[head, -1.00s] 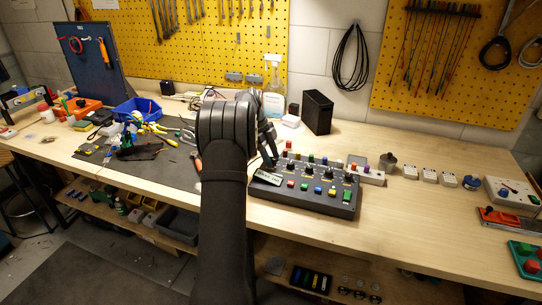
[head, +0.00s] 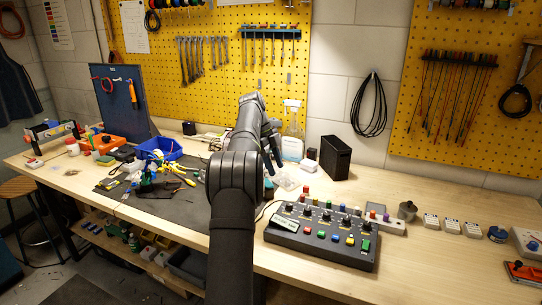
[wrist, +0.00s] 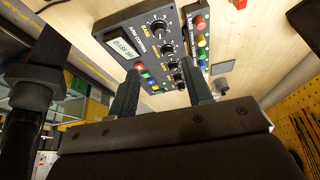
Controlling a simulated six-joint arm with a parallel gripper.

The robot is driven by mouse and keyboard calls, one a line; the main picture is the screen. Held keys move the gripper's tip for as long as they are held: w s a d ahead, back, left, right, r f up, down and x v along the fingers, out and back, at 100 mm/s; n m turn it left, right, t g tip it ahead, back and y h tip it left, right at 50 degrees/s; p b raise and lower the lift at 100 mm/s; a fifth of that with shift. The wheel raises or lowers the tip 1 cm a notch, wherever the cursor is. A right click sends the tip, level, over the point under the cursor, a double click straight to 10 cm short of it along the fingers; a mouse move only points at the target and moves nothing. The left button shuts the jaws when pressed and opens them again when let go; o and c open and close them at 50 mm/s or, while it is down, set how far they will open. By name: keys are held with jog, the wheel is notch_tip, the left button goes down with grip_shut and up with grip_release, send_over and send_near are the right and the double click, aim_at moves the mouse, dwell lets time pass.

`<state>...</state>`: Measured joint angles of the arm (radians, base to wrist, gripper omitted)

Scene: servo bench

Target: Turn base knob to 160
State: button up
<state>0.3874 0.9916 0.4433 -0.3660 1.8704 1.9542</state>
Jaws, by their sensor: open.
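The black control box (head: 318,247) stands on the bench at centre right. In the wrist view the same box (wrist: 138,52) fills the upper middle, with a small display (wrist: 124,46) whose text looks like BASE and a number too blurred to read. The base knob (wrist: 158,27) is the black round knob beside that display. My gripper (wrist: 162,72) is open and empty, its two fingers pointing at the box from a distance, apart from any knob. In the head view my gripper (head: 274,160) is raised behind and left of the box.
Several coloured buttons line the box's front. A dark mat with tools (head: 150,190) lies left.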

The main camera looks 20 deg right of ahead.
aim_at(289, 204)
jog(key=shift+v, duration=1.7)
jog(key=shift+a, duration=0.1)
jog(key=shift+f, duration=0.1)
jog(key=x, duration=1.7)
jog(key=shift+s+d, duration=0.1)
jog(key=shift+d, duration=0.15)
